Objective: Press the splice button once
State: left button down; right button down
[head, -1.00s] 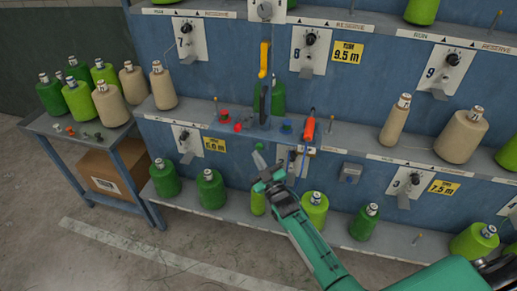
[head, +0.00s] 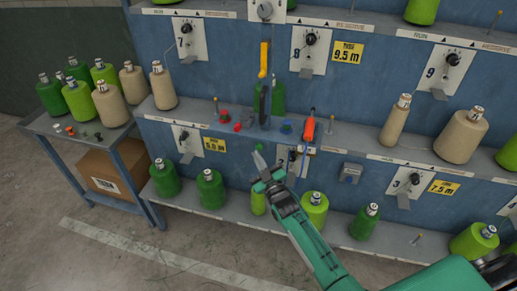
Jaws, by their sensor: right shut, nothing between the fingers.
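No button has a readable splice label, so I cannot tell which one is the splice button. A smaller red piece (head: 238,127) lies between the red button and the device. My right gripper (head: 259,160) is shut and empty. In the picture it appears just below the shelf edge, under the black device, and touches neither button. My left gripper is out of view.
An orange-handled tool (head: 309,128) stands right of the blue button. A yellow handle (head: 264,59) hangs above the black device. Green and beige yarn cones stand on the shelves and on a side table (head: 137,158) at left. The floor at lower left is clear.

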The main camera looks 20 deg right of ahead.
jog(key=shift+w+d, duration=0.1)
jog(key=shift+w+d, duration=0.15)
jog(key=shift+w, duration=0.1)
jog(key=shift+w+d+b, duration=0.35)
jog(key=shift+w+b, duration=0.1)
jog(key=shift+b, duration=0.05)
dwell(0.8)
jog(key=shift+s+a, duration=0.1)
dwell(0.3)
jog(key=shift+s+a+p, duration=0.4)
jog(key=shift+s+a, duration=0.05)
jog(key=shift+s, duration=0.25)
jog(key=s+a+p, duration=0.1)
jog(key=s, duration=0.1)
jog(key=s+a+p, duration=0.1)
jog(key=s+a, duration=0.1)
dwell(0.4)
